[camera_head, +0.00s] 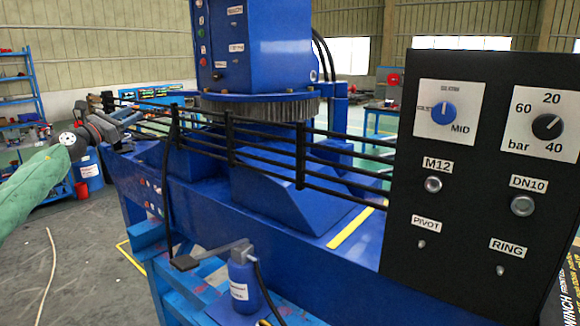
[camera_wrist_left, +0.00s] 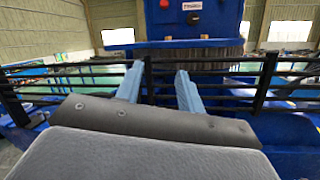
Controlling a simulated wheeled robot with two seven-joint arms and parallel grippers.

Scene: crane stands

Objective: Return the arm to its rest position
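My left arm comes in from the left in the head view with a green sleeve. My left gripper (camera_head: 128,119) is near the left end of the black railing on the blue crane stand (camera_head: 200,210). In the left wrist view the two light-blue fingers of the left gripper (camera_wrist_left: 158,90) stand apart with nothing between them. The black railing (camera_wrist_left: 215,73) crosses behind the fingers; I cannot tell whether they touch it. My right gripper is not in view.
A black control panel (camera_head: 470,190) with knobs stands at the right. A blue column (camera_head: 255,50) on a toothed ring rises behind the railing. A blue bottle-like cylinder (camera_head: 243,285) and a lever are low in front. Grey floor (camera_head: 60,270) at the lower left is mostly clear.

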